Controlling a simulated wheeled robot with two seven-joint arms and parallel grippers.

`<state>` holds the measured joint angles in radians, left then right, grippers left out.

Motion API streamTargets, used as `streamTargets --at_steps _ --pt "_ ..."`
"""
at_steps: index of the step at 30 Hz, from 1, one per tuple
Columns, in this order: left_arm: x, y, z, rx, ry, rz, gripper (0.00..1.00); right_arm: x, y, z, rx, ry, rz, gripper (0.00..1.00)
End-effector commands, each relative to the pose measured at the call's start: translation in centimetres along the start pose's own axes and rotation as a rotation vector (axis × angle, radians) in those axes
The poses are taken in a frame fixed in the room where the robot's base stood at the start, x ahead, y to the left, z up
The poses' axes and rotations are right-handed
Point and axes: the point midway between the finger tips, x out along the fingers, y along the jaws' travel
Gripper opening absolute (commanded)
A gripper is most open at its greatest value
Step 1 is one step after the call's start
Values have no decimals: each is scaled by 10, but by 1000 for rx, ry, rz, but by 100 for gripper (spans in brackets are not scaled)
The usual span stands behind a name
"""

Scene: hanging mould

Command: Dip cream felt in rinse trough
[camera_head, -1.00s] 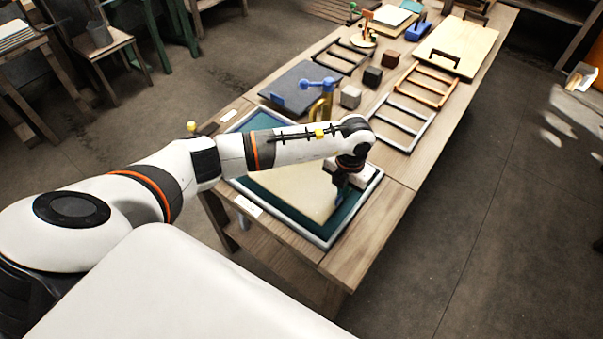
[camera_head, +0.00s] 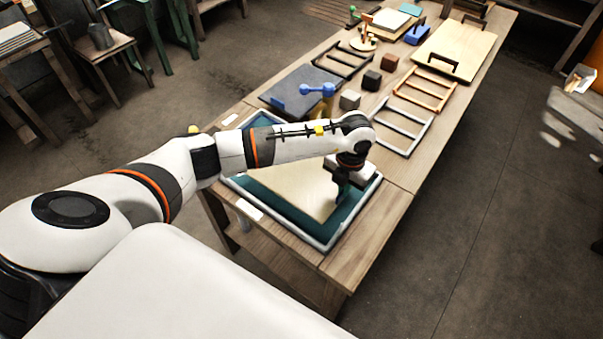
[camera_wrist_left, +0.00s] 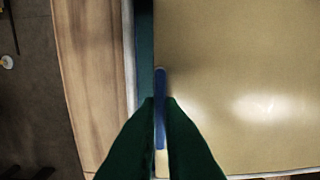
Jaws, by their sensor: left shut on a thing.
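The cream felt (camera_head: 293,185) is a flat pale sheet lying over the rinse trough, which has a teal inside and a grey rim (camera_head: 353,213). My left gripper (camera_head: 340,196) is over the trough's right side, at the sheet's right edge. In the left wrist view, the green-looking fingers (camera_wrist_left: 160,103) are shut on a narrow blue tab (camera_wrist_left: 160,80) at the edge of the felt (camera_wrist_left: 230,60). Teal shows between the sheet and the trough's rim (camera_wrist_left: 130,60). My arm hides part of the felt and trough. I cannot tell whether the felt touches the trough floor. My right gripper is out of view.
The wooden table (camera_head: 390,200) extends away from me. Beyond the trough are a dark slab (camera_head: 290,90), a blue-topped yellow fixture (camera_head: 322,98), small blocks (camera_head: 350,99), a grey frame (camera_head: 402,128), an orange frame (camera_head: 425,90) and a pale board (camera_head: 455,52).

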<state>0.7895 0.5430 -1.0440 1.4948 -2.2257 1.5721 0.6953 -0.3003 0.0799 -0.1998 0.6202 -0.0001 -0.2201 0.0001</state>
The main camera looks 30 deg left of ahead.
Motion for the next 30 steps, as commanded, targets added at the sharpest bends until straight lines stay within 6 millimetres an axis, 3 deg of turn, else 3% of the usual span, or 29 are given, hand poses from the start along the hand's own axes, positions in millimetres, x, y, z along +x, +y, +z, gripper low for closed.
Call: streamTargets --at_steps 8,21,30 --pt "-3 0 0 0 1 0 0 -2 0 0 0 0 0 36" --pt "-41 0 0 1 0 -1 0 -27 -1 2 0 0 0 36" --pt "-40 0 0 0 0 0 0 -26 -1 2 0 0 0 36"
